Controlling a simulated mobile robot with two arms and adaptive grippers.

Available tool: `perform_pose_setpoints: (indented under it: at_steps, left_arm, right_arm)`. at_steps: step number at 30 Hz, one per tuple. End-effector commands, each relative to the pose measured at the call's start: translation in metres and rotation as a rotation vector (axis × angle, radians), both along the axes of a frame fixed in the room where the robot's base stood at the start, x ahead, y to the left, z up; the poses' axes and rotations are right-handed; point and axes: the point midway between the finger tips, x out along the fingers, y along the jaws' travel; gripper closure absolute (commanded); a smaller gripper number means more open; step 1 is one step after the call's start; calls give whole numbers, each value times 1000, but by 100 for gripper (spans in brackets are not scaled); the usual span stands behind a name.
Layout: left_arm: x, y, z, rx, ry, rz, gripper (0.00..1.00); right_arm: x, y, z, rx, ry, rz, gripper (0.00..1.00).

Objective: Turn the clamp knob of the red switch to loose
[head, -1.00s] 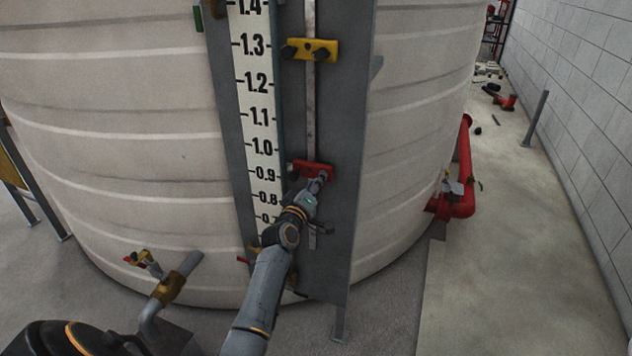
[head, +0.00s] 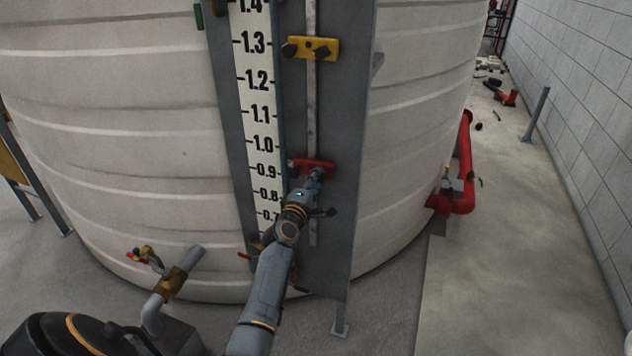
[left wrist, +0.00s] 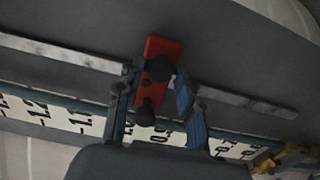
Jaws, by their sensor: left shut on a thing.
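The red switch (head: 322,164) is a small red block on the grey vertical plate beside the level scale, near the 0.9 mark. In the left wrist view the red switch (left wrist: 164,50) carries two dark knobs. My left gripper (head: 314,176) reaches up to the switch from below and hides part of it. The other dark knob (left wrist: 146,113) lies nearer the palm. My right gripper is out of view.
A yellow switch (head: 311,48) sits higher on the same rail. The white tank (head: 130,120) curves behind the plate. A pipe with a brass valve (head: 172,283) stands at lower left.

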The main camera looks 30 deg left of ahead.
Motion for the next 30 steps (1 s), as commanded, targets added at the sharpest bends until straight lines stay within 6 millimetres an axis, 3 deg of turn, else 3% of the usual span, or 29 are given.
perform_pose_setpoints:
  at_steps: [13,14,16,26,30]
  left_arm:
    - [0,0,0,-11,-4,1,94]
    - [0,0,0,-11,-4,1,57]
    - [0,0,0,-10,-4,1,42]
    - [-1,0,0,-9,-3,0,40]
    - [-10,-3,0,-8,-3,0,40]
  right_arm:
    - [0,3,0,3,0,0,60]
    - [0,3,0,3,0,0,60]
    - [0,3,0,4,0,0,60]
    - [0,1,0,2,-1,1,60]
    - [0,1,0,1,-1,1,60]
